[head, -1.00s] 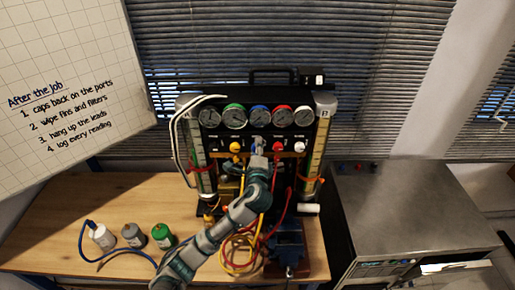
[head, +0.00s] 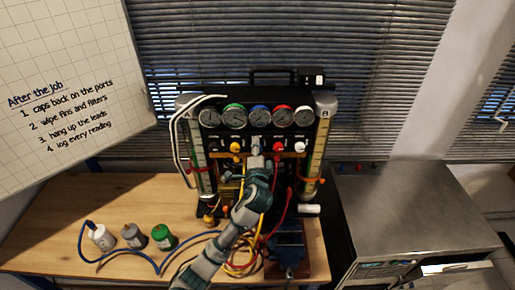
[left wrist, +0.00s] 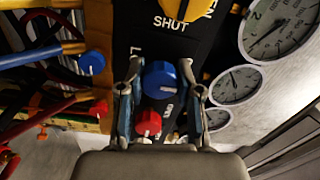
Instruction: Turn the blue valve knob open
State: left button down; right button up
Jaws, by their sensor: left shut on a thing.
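The blue valve knob (left wrist: 160,79) is between the two fingers of my left gripper (left wrist: 160,76) in the left wrist view, with a finger on each side. My left gripper is shut on it. In the head view my left gripper (head: 257,147) is at the middle of the black gauge panel, below the blue-rimmed gauge (head: 260,116), and it hides the blue knob there. A pale mark shows on the knob's face; how far it is turned is hard to tell. My right gripper is not in view.
A yellow knob (head: 235,147) is left of my gripper; a red knob (head: 278,147) and a white knob (head: 300,147) are to its right. Yellow and red hoses (head: 272,235) hang below. Several small bottles (head: 132,236) stand on the wooden bench (head: 45,215).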

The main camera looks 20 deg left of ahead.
pick_arm(q)
jog(key=shift+f, duration=0.45)
jog(key=c, duration=0.8)
grip_release()
jog(key=shift+o, duration=0.2)
jog(key=shift+r, duration=0.2)
jog(key=v, duration=1.2)
